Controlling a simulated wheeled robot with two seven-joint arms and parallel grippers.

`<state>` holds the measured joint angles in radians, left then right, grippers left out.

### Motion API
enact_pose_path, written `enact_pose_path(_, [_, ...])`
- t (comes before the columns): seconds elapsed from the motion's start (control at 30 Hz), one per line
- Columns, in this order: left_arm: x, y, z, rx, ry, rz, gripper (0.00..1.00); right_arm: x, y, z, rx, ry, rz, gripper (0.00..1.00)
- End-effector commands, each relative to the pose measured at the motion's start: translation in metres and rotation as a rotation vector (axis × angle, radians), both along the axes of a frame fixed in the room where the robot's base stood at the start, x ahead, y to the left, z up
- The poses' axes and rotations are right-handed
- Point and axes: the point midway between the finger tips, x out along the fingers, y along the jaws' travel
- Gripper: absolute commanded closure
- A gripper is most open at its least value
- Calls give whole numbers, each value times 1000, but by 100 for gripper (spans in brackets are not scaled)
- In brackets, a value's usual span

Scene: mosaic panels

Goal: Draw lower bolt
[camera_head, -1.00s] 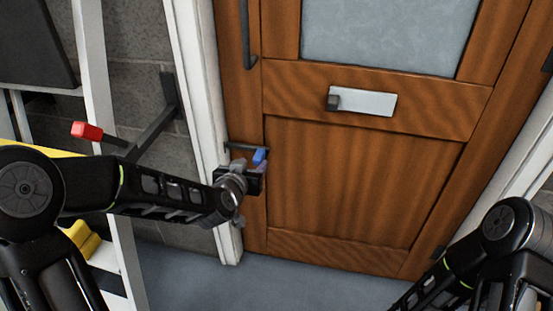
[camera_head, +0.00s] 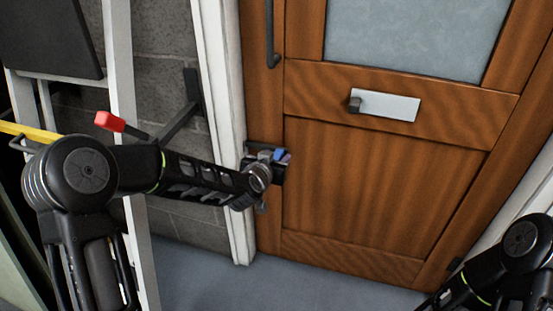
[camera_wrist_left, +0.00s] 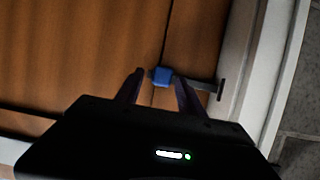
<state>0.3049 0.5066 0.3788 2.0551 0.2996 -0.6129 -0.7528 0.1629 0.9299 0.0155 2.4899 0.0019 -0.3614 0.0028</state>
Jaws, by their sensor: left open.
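The lower bolt is a dark bar with a blue knob (camera_wrist_left: 162,75) at the left edge of the wooden door (camera_head: 375,190), by the white frame. In the left wrist view the bar (camera_wrist_left: 205,86) runs right from the knob to the frame. My left gripper (camera_wrist_left: 160,88) is open, its two dark fingers on either side of the blue knob; I cannot tell if they touch it. In the head view my left gripper (camera_head: 275,168) hides most of the bolt, and the blue knob (camera_head: 280,154) shows just past it. My right gripper is out of view.
A white letter plate (camera_head: 388,106) and a dark vertical handle (camera_head: 270,35) are on the door. A red-tipped lever (camera_head: 109,121) and a white upright (camera_head: 122,60) stand close to my left arm. Grey floor (camera_head: 290,290) lies clear before the door.

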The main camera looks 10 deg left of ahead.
Motion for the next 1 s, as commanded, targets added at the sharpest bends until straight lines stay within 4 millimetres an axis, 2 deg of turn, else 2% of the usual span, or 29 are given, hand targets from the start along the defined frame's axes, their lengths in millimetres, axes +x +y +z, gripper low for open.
enact_pose_path(0.13, [9, -1, -4, 0, 0, 0, 55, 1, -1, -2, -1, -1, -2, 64])
enact_pose_path(0.4, [10, -1, -4, 0, 0, 0, 55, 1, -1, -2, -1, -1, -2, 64])
enact_pose_path(0.93, [10, -1, -4, 1, 0, 0, 99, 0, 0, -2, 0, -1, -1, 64])
enact_pose_path(1.0, [10, -1, -4, 1, 0, 0, 100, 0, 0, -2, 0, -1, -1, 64])
